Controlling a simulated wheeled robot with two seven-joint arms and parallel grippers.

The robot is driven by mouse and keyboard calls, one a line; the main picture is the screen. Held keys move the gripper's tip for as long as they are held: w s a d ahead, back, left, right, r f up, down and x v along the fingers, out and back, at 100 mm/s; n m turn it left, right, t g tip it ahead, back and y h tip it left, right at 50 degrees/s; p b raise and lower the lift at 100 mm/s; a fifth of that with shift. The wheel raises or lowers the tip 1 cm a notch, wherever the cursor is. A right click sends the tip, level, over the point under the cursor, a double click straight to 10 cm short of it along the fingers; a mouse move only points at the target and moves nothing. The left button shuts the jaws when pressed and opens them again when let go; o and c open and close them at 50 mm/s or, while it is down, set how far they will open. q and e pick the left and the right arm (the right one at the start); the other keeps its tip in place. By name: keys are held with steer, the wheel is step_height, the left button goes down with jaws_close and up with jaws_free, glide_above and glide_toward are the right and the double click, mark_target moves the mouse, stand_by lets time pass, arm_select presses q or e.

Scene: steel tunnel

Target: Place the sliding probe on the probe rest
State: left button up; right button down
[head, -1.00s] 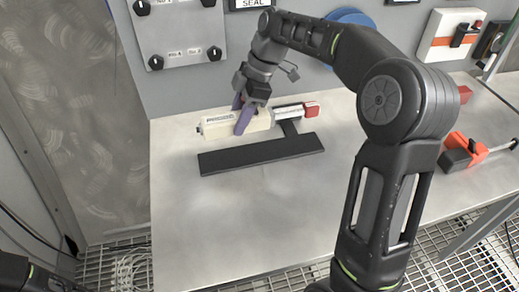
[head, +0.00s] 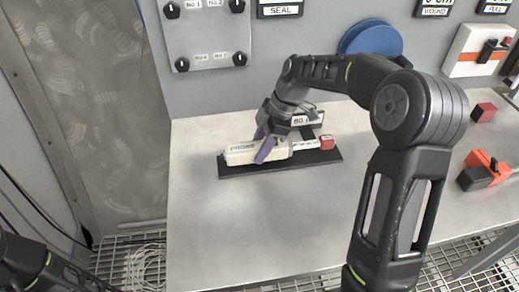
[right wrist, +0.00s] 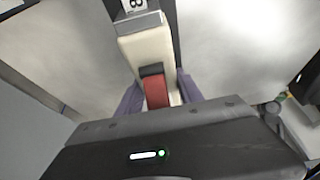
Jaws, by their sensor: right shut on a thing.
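The sliding probe (head: 240,154) is a long cream body with a pale bar and a red end block (head: 327,142) at its right. It lies lengthwise over the probe rest (head: 330,157), a flat black strip on the table; I cannot tell whether it touches. My right gripper (head: 265,150) is shut across the probe's middle with purple fingers. In the right wrist view the cream body (right wrist: 145,48) and a red part (right wrist: 156,92) show between the fingers (right wrist: 158,97). My left gripper is out of view; only part of my left arm shows at the lower left.
A small label plate (head: 309,119) stands behind the probe. A red block (head: 483,112) and an orange-black tool (head: 483,170) lie at the right. A wall panel with knobs (head: 205,35) and a blue disc (head: 372,38) are behind. The table's front and left (head: 240,230) are clear.

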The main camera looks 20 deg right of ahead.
steer(key=shift+f, duration=0.65)
steer(key=c, duration=0.8)
jaws_free()
steer(key=shift+f, duration=0.15)
steer(key=shift+o, duration=0.2)
steer(key=v, duration=1.2)
steer(key=shift+b, duration=0.35)
steer(key=shift+s, duration=0.1)
